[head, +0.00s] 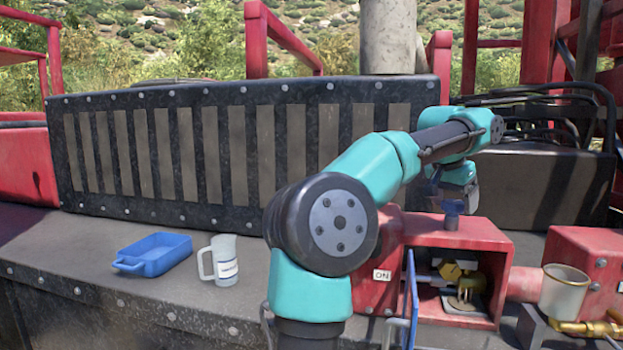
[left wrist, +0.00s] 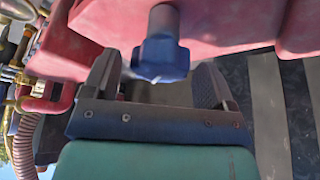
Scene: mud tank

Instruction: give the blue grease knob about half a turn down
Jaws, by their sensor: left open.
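The blue grease knob (head: 452,209) sits on a short grey stem on top of the open red box (head: 466,230). In the left wrist view the lobed knob (left wrist: 160,58) and its stem show clearly. My left gripper (head: 455,194) is directly above the knob, pointing down. Its two dark fingers stand apart on either side of the knob, with a visible gap on each side. The fingers hold nothing. In the head view the gripper's fingers are small and partly hard to make out. My right gripper is not in view.
A blue door (head: 411,305) hangs open at the box's front. A pale cup (head: 563,291) and brass fittings are at right. A black slatted panel (head: 150,100) stands behind.

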